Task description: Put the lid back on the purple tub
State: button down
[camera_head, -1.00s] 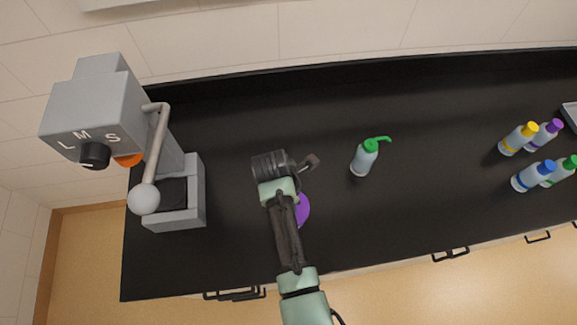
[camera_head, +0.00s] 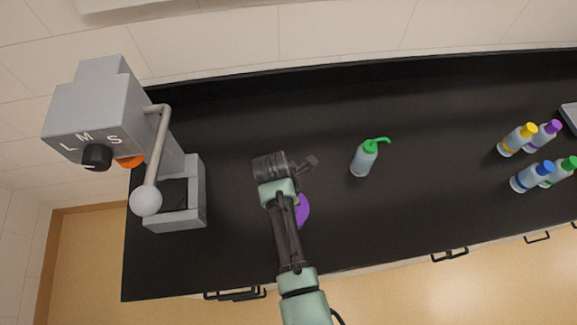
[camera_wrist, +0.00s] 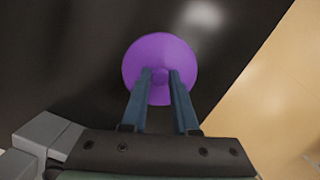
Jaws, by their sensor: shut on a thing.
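In the wrist view a round purple lid (camera_wrist: 160,50) with a small knob in its middle lies under my gripper (camera_wrist: 160,75). The two blue-grey fingers are shut on the knob. Only the round top shows, so I cannot tell whether the tub is beneath it or whether the lid is lifted. In the head view a purple edge (camera_head: 303,209) shows just right of my arm, which hides the rest and my fingertips. I cannot tell there whether it is lid or tub.
A green-topped bottle (camera_head: 364,158) stands to the right. Several capped bottles (camera_head: 516,140) stand at far right. The counter between is clear.

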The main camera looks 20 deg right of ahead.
jog(key=shift+c, duration=0.6)
grip_release()
jog(key=shift+r, duration=0.1)
jog(key=shift+r+p, duration=2.35)
jog(key=shift+r, duration=1.05)
grip_shut()
